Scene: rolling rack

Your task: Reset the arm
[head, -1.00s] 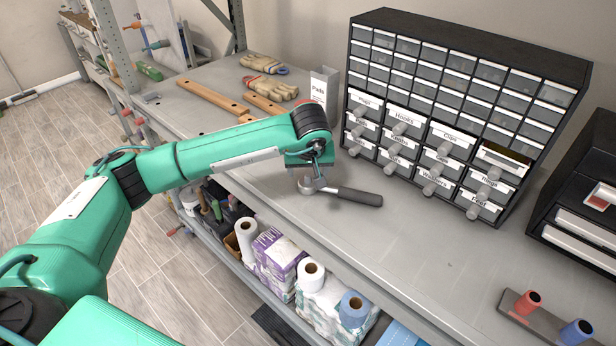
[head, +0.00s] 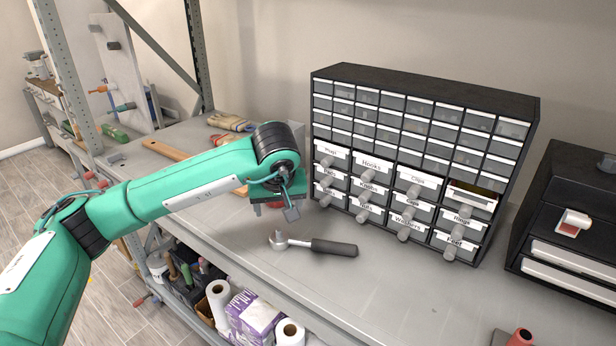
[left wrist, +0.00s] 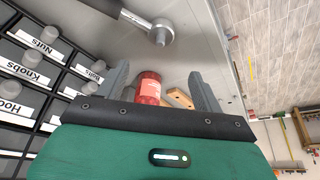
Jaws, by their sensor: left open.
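My left arm reaches in from the left in the head view, with its left gripper (head: 290,212) above the bench, left of the drawer cabinet. In the left wrist view, the two fingers of the left gripper (left wrist: 160,88) stand wide apart with nothing held between them. A ratchet wrench (head: 315,245) with a black handle lies on the bench below and in front of the gripper, apart from it. The wrench head also shows in the left wrist view (left wrist: 160,33). My right gripper is in neither view.
A black drawer cabinet (head: 425,82) with labelled drawers stands at the back; one right-hand drawer (head: 471,197) looks open. A red can (left wrist: 149,88) is beyond the fingers. A black drawer unit (head: 570,225) stands at right. The front middle of the bench (head: 400,290) is clear.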

